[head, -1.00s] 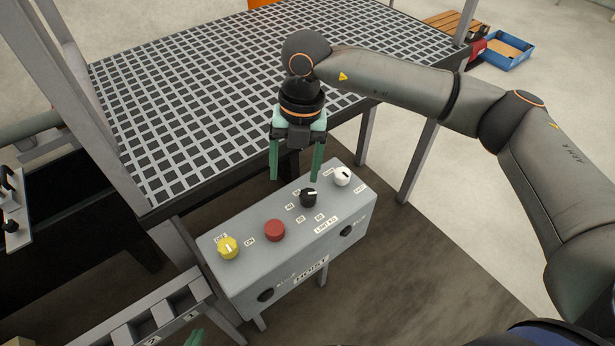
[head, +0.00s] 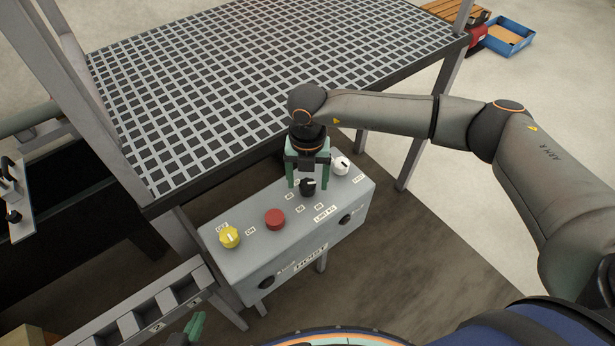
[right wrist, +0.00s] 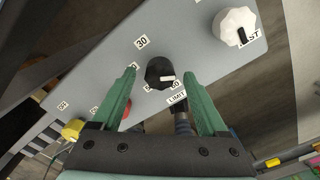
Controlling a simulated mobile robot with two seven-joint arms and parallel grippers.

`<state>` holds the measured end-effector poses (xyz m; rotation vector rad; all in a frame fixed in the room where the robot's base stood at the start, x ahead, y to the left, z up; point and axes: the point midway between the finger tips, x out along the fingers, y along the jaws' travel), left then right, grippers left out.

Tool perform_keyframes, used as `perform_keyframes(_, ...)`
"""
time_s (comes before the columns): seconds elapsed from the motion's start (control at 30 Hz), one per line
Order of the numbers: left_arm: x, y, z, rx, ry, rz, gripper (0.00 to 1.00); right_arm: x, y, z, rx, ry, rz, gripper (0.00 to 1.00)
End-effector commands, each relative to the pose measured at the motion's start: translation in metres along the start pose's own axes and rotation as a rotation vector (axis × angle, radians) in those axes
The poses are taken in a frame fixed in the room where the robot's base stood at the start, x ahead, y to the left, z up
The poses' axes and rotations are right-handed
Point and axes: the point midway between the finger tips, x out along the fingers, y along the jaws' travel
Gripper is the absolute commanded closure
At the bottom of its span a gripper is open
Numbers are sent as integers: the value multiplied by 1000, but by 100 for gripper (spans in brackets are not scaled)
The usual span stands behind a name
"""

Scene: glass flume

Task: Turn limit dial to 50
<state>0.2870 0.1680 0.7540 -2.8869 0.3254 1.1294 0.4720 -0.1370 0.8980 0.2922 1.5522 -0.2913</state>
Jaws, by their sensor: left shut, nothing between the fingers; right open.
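The limit dial, a black knob (head: 307,187), sits on the sloped top of the grey hoist box (head: 345,207). It also shows in the right wrist view (right wrist: 160,72), with a white pointer mark and small number labels around it; one reads 30. The number it points at is too small to tell surely. My right gripper (head: 308,184) is open around the dial, one green finger on each side, with visible gaps; it also shows in the right wrist view (right wrist: 160,76). My left gripper (head: 195,326) is shut and empty at the bottom left edge, mostly cut off.
On the same box are a white knob (head: 340,166) close beside my right gripper, a red button (head: 275,219) and a yellow knob (head: 229,237). A grated platform (head: 250,90) stands behind the box. A grey slotted rack (head: 140,318) is at lower left.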

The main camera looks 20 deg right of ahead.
Motion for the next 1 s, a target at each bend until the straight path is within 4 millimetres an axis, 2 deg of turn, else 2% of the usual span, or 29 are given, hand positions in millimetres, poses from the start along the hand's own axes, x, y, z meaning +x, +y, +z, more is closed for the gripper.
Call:
perform_keyframes(0.3,0,0,0,0,-1,0,100,3,0,0,-1,-1,1,24)
perform_keyframes(0.33,0,0,0,0,-1,0,100,3,0,0,-1,-1,1,26)
perform_keyframes(1.0,0,0,0,0,-1,0,100,3,0,0,0,-1,2,100)
